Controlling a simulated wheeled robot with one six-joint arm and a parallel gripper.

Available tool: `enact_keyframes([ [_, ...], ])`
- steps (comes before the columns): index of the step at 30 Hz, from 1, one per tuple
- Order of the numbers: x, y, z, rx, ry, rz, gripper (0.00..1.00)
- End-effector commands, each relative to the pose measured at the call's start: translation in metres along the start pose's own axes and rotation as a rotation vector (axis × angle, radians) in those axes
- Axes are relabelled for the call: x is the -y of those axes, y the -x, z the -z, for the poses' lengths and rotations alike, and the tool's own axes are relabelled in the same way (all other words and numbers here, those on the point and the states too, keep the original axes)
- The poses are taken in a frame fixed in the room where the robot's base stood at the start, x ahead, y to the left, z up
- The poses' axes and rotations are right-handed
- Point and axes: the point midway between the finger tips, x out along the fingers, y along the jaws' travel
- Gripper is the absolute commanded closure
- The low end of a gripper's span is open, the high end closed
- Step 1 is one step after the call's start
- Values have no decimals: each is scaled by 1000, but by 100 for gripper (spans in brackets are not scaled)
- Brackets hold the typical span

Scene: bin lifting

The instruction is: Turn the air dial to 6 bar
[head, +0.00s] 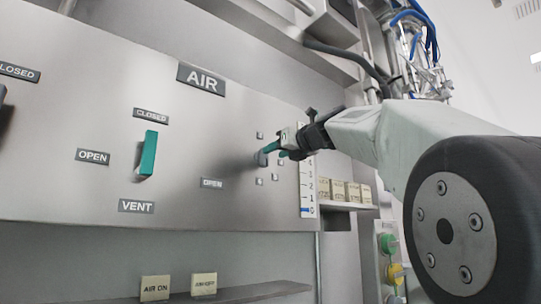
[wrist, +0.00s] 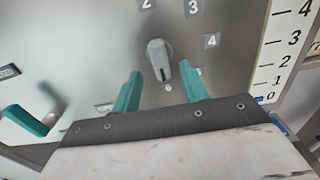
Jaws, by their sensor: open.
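The air dial is a small grey knob (wrist: 158,58) on the metal panel, ringed by number plates; 2, 3 and 4 are readable, and a small plate below it looks like a 6. Its long axis runs roughly up and down in the wrist view; I cannot tell which end is the pointer. My gripper (wrist: 160,68) is open, its teal fingers on either side of the knob with gaps showing. In the head view my gripper (head: 273,151) is at the dial (head: 261,159), partly covering it. A vertical scale (head: 307,185) at right shows blue at 0.
A teal lever (head: 148,155) stands out from the panel left of the dial, among OPEN, CLOSED and VENT labels; it also shows in the wrist view (wrist: 25,121). Tags sit on a shelf (head: 350,207) at right. AIR ON and AIR OFF tags (head: 155,288) stand below.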

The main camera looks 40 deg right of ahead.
Motion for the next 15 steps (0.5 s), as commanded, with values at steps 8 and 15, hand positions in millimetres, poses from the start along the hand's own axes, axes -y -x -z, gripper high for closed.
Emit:
enact_keyframes([
  [8,0,29,1,-1,-1,0,56],
  [15,0,30,1,-1,0,-1,56],
])
